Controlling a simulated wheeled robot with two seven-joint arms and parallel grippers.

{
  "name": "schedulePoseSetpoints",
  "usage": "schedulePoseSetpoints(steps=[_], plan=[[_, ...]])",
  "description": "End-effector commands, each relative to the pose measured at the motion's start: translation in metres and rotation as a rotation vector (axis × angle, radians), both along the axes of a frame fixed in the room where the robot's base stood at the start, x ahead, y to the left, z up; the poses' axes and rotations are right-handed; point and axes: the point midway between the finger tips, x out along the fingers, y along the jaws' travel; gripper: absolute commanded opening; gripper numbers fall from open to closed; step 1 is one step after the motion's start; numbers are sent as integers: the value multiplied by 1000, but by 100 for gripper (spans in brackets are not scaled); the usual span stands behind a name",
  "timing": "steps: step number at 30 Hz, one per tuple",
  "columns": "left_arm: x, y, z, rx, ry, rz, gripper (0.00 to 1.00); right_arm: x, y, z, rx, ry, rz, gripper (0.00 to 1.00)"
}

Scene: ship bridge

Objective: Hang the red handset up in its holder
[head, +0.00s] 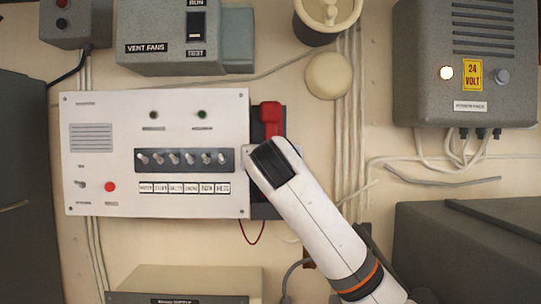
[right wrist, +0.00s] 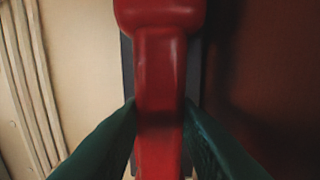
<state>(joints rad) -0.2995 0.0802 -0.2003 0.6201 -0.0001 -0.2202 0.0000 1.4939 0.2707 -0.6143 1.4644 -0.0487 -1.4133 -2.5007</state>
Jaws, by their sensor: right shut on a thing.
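The red handset (head: 271,114) is upright at the right side of the white intercom panel (head: 100,140). Its upper end shows above my right arm; the rest is hidden behind the arm in the head view. A dark holder (head: 262,211) lies behind it, beside the panel. In the right wrist view, the handset (right wrist: 160,75) runs down the middle, with the dark holder plate (right wrist: 128,75) behind it. My right gripper (right wrist: 160,125) is shut on the handset's grip, one finger on each side. Whether the handset touches the holder I cannot tell. My left gripper is out of view.
The panel's switch row (head: 185,159) is just left of my right arm. A grey power pack (head: 430,60) is at upper right, and a vent fans box (head: 160,60) at upper left.

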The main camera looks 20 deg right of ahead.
Motion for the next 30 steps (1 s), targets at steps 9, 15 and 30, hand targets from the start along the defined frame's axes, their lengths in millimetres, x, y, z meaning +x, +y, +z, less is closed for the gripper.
schedulePoseSetpoints(steps=[9, 15, 30], plan=[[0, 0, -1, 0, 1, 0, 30, 0, 0, -2, -1, -2, 0, 7], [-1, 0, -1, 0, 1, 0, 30, 0, 0, -6, -1, -2, 0, 7], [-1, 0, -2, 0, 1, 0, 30, 0, 0, -8, 0, -2, 0, 7]])
